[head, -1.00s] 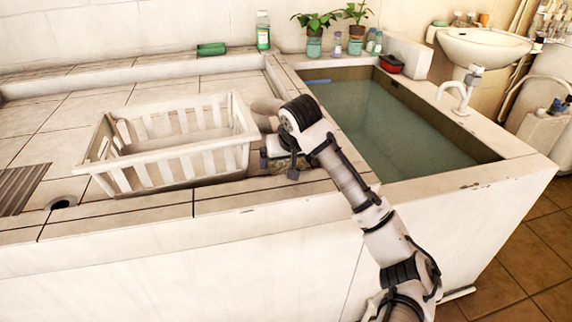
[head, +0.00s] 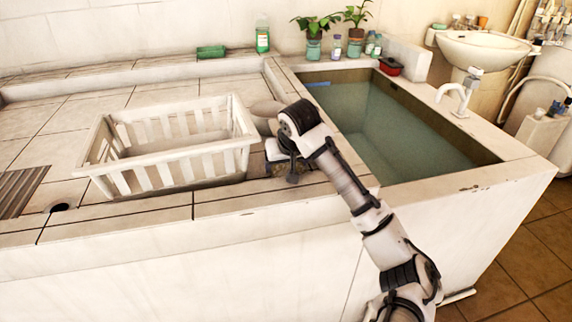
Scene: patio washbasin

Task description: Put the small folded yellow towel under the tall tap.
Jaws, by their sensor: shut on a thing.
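My gripper (head: 284,168) points down at the tiled ledge between the white basket and the water basin. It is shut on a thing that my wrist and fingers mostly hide. A small brownish patch shows low beside the fingers; I cannot tell whether it is the yellow towel. No folded yellow towel is clearly visible elsewhere. A tall white curved tap (head: 462,97) stands on the right rim of the water basin. The rim around its foot looks clear.
The white slatted basket (head: 205,160) stands close left of my gripper. The water-filled basin (head: 400,125) lies to the right, between my gripper and the tap. Potted plants (head: 313,47), bottles and a red-and-black box (head: 390,67) line the back rim. A washbasin (head: 482,50) is at the back right.

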